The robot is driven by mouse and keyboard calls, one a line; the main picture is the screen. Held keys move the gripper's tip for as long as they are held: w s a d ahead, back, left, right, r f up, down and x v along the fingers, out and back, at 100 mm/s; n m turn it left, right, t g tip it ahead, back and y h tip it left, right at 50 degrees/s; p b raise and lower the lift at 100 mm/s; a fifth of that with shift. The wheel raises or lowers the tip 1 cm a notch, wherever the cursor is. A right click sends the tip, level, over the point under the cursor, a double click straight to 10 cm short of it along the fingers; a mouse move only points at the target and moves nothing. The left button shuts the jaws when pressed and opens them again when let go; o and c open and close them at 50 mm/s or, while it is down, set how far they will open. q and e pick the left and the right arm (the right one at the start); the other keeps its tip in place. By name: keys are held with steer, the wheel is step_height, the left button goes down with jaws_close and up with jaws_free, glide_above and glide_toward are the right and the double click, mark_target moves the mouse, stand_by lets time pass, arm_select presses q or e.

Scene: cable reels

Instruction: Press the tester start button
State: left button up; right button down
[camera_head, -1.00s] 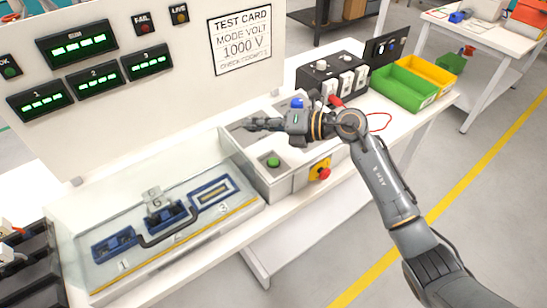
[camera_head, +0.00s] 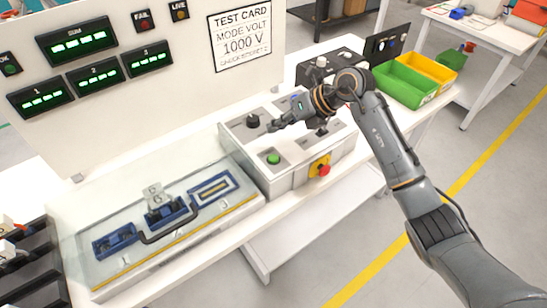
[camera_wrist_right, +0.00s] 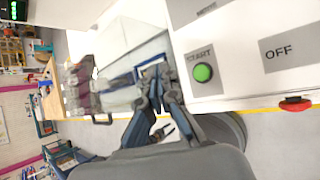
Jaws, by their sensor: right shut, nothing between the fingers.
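The green start button (camera_head: 273,159) sits on the front part of the tester's control box (camera_head: 283,186). In the right wrist view the green button (camera_wrist_right: 203,72) sits below a label reading START, to the right of my fingertips. My right gripper (camera_head: 271,127) is shut and empty, above the box, behind and apart from the button in the head view. In the wrist view its fingertips (camera_wrist_right: 155,72) are together. A black knob (camera_head: 252,121) stands on the box left of the gripper. My left gripper is not in view.
A red emergency stop (camera_head: 323,170) on yellow is on the box front. A clear-lidded fixture (camera_head: 140,255) with blue sockets lies left. Green (camera_head: 405,98) and yellow (camera_head: 440,80) bins stand right. A panel with displays (camera_head: 90,42) rises behind.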

mark_target(277, 158)
step_height(277, 158, down, 8)
steer(key=b, duration=0.5)
steer(key=shift+f, duration=0.1)
stand_by(1.1)
steer(key=shift+f+b, duration=0.35)
steer(key=shift+f+b, duration=0.35)
steer(key=shift+f, duration=0.15)
stand_by(0.6)
stand_by(0.3)
steer(key=shift+r+p, duration=0.6)
steer(key=shift+r, duration=0.3)
steer(key=shift+r, duration=0.1)
steer(key=shift+r+p, duration=1.7)
steer(key=shift+r, duration=0.75)
